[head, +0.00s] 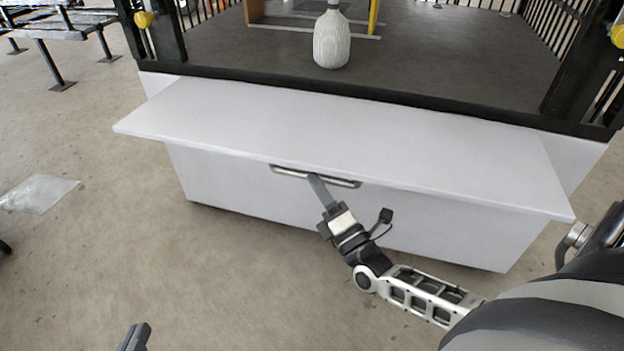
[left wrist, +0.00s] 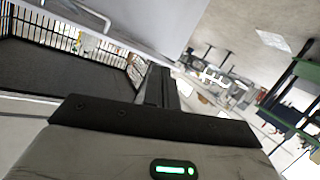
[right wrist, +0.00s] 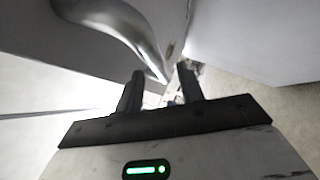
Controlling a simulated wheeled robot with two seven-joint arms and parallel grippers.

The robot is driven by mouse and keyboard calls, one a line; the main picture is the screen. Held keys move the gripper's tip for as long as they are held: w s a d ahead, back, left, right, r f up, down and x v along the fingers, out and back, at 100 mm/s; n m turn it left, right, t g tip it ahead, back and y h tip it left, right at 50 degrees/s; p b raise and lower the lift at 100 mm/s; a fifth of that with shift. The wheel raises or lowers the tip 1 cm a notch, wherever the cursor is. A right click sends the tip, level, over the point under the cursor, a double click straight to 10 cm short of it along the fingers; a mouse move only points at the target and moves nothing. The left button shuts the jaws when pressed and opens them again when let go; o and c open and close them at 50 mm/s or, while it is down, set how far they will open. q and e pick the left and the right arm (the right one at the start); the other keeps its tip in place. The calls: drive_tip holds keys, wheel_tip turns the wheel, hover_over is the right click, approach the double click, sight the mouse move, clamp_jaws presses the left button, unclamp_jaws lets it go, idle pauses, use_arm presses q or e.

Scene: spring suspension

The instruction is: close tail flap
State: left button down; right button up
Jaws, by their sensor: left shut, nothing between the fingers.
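The tail flap (head: 330,135) is a wide white panel below the bed's rear edge. It juts out toward me like a shelf, lowered. My right gripper (head: 316,180) is at this handle. In the right wrist view the fingers (right wrist: 160,82) stand apart, with the curved metal handle (right wrist: 118,24) just beyond the tips. I cannot tell if they touch. My left gripper (head: 136,338) shows only in part at the bottom left, away from the flap. Its fingers (left wrist: 158,85) are shut and empty.
A white ribbed bottle (head: 331,40) stands on the dark bed floor (head: 440,60) above the flap. Black railings enclose the bed. A clear plastic sheet (head: 38,192) lies on the floor at left. A bench (head: 65,28) stands at the back left. The concrete floor in front is mostly clear.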

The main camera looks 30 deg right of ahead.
drive_tip(key=shift+x, duration=1.5)
clamp_jaws()
